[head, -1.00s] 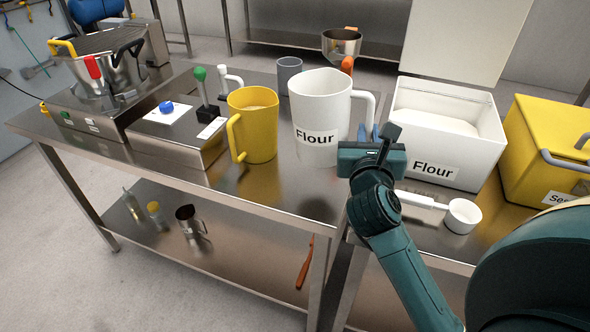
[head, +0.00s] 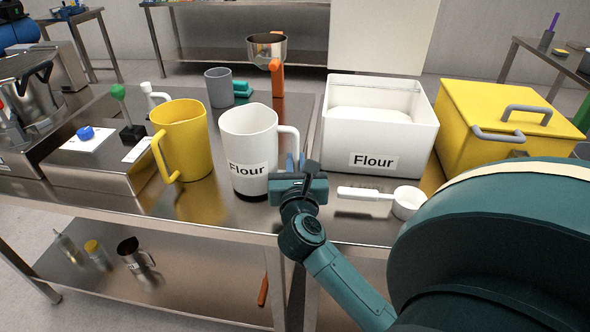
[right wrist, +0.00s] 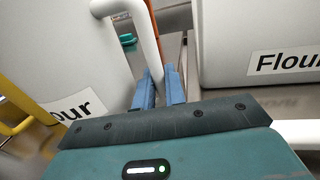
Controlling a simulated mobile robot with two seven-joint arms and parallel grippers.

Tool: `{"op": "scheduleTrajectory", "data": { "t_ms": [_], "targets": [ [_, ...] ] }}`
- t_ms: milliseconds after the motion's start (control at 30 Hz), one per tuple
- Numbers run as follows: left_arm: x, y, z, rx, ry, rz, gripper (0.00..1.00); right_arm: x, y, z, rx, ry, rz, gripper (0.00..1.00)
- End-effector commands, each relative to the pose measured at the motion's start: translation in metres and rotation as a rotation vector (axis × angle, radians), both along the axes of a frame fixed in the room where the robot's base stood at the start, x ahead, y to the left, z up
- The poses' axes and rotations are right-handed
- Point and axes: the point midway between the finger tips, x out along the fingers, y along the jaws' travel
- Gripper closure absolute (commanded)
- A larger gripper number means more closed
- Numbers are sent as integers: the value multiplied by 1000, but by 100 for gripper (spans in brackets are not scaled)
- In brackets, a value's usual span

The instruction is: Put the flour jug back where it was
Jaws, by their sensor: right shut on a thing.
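The white flour jug (head: 249,150), with a "Flour" label and a handle on its right side, is upright over the left steel table. A dark shadow shows under its base; I cannot tell whether it touches the table. My right gripper (head: 294,165) is at the jug's right side. In the right wrist view its blue fingers (right wrist: 159,92) are shut on the lower part of the white handle (right wrist: 146,40), and the jug's wall (right wrist: 65,60) fills the left. My left gripper is not in view.
A yellow jug (head: 183,140) stands just left of the flour jug. The white flour bin (head: 372,160) and a white scoop (head: 405,203) are to the right, with a yellow bin (head: 500,115) beyond.

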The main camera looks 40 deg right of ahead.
Motion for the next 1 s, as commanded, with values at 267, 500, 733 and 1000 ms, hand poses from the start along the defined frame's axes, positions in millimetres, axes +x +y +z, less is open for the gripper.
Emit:
{"op": "scheduleTrajectory", "data": {
  "t_ms": [267,500,733,1000],
  "targets": [
    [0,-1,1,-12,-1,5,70,0,0,-6,0,-3,1,100],
    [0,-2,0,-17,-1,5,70,0,0,-10,0,-1,0,84],
    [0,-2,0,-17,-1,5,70,0,0,-10,1,-1,1,66],
    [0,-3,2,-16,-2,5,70,0,0,-6,-1,-1,1,66]
  ]
}}
